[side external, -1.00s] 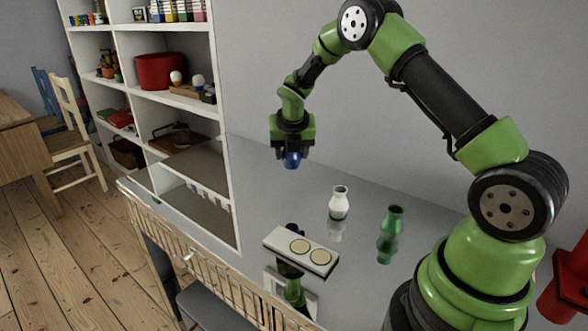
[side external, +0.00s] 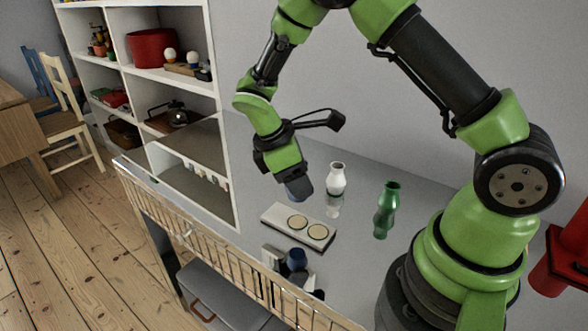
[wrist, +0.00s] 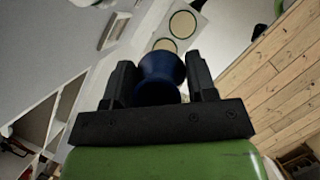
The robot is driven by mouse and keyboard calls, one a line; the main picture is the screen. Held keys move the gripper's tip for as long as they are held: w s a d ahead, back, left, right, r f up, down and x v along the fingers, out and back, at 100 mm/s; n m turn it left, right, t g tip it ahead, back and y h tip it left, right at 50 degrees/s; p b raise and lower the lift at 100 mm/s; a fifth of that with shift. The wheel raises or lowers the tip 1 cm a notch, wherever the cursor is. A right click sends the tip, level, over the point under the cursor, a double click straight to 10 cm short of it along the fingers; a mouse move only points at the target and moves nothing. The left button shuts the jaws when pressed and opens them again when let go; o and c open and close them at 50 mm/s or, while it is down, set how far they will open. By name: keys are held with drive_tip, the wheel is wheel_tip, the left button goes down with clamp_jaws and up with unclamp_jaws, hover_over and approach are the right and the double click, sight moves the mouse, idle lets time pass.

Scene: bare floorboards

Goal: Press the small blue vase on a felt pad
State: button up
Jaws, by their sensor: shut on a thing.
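The small blue vase (wrist: 160,72) is held between the two black fingers of my gripper (wrist: 159,80) in the wrist view. In the side view my gripper (side external: 299,190) is tilted and hides most of the vase, above the back edge of a white board (side external: 274,214). In the wrist view the nearer pad (wrist: 165,45) is partly hidden behind the vase, and the farther pad (wrist: 182,24) is clear. The vase appears raised above the board.
A white vase (side external: 337,179) stands just right of my gripper, behind the board. A green vase (side external: 387,209) stands farther right. The glossy grey tabletop (side external: 262,178) shows reflections. A white shelf (side external: 224,120) stands at the left, and a slatted rail (side external: 200,245) runs along the front.

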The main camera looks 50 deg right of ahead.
drive_tip(key=shift+f, duration=2.9)
drive_tip(key=o, duration=0.4)
drive_tip(key=c, duration=0.4)
drive_tip(key=shift+f, duration=0.7)
drive_tip(key=shift+c, duration=0.2)
drive_tip(key=shift+r, duration=0.1)
drive_tip(key=shift+r, duration=3.5)
